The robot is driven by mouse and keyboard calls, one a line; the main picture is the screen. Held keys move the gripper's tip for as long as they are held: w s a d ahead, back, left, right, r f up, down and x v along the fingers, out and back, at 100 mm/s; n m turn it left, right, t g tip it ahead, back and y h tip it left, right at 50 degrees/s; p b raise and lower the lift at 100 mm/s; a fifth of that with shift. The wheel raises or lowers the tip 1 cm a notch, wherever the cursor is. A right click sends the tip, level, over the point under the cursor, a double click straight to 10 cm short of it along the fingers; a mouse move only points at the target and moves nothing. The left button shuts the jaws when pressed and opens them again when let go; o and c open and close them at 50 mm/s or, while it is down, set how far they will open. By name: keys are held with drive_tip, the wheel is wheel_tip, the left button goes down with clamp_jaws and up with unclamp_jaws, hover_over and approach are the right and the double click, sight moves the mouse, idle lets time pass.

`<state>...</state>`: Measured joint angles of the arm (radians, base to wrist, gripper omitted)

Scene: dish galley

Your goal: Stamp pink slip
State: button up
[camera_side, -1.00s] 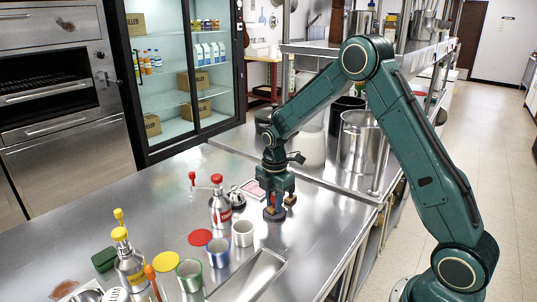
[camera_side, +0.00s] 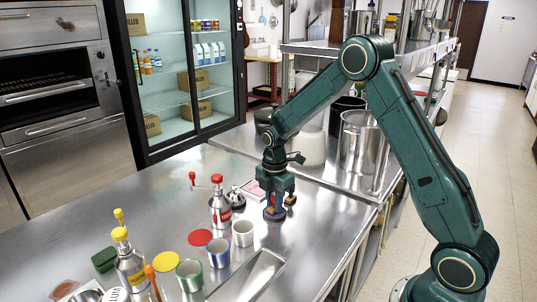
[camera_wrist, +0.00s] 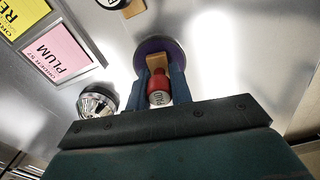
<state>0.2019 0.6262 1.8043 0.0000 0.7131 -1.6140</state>
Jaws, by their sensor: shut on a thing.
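My gripper (camera_wrist: 160,92) is shut on a stamp with a red, white-labelled handle (camera_wrist: 159,98) and a wooden block (camera_wrist: 157,62). The stamp's block is over a round purple ink pad (camera_wrist: 148,46); it appears to rest on it, but the contact is hidden. In the side view my gripper (camera_side: 275,196) points down right above the purple pad (camera_side: 275,215). The pink slip (camera_wrist: 58,50), printed PLUM, lies left of the pad in the wrist view. In the side view the pink slip (camera_side: 254,190) lies behind and left of my gripper.
A chrome bell (camera_wrist: 97,101) stands between slip and gripper. A yellow slip (camera_wrist: 21,18) lies beside the pink one. A red-capped bottle (camera_side: 220,205) and several cups (camera_side: 242,236) stand to the left.

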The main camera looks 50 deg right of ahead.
drive_tip(key=shift+r, duration=3.4)
drive_tip(key=shift+w, duration=0.1)
hover_over(256, 189)
drive_tip(key=shift+w+f, duration=0.1)
drive_tip(key=shift+f, duration=0.1)
drive_tip(key=shift+f, duration=0.15)
drive_tip(key=shift+f, duration=2.85)
drive_tip(key=shift+f, duration=0.65)
drive_tip(key=shift+r, duration=0.1)
wheel_tip(256, 189, up, 7)
